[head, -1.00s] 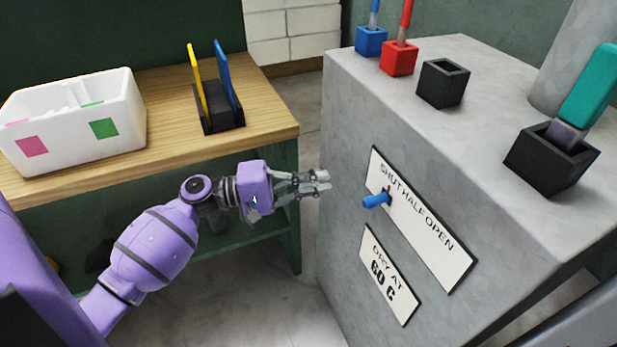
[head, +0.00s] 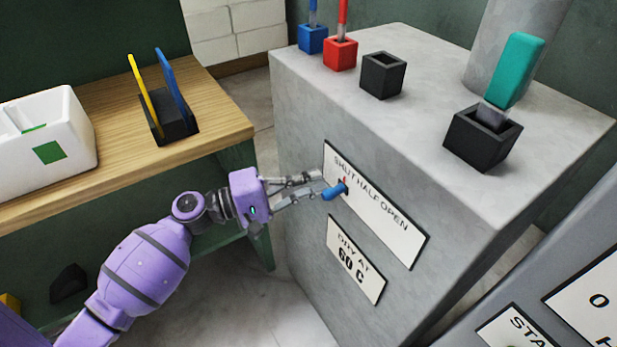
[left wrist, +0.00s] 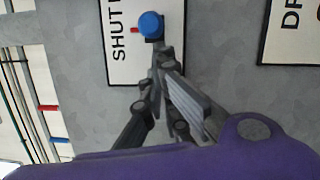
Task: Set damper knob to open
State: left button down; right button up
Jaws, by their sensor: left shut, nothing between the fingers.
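The damper knob (head: 335,191) is a small blue handle with a red pointer, on a white plate (head: 396,228) lettered SHUT, HALF, OPEN on the side of the grey cabinet. Its red pointer is near the end of SHUT, toward HALF. My left gripper (head: 318,187) is shut and empty, its fingertips close beside the knob on the SHUT side. In the left wrist view the knob (left wrist: 151,25) is just beyond the fingertips (left wrist: 160,55); I cannot tell whether they touch. My right gripper is not in view.
The cabinet top holds blue (head: 313,39), red (head: 341,54) and black (head: 382,76) holders, and another black holder (head: 483,138) with a teal-handled tool. A "DRY AT 60 C" plate (head: 355,262) is below the knob. A wooden table (head: 205,150) stands left.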

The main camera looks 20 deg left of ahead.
pick_arm(q)
jog(key=p, duration=0.2)
send_near(371, 217)
jog(key=x, duration=0.5)
jog(key=shift+w+d, duration=0.15)
jog(key=shift+w, duration=0.05)
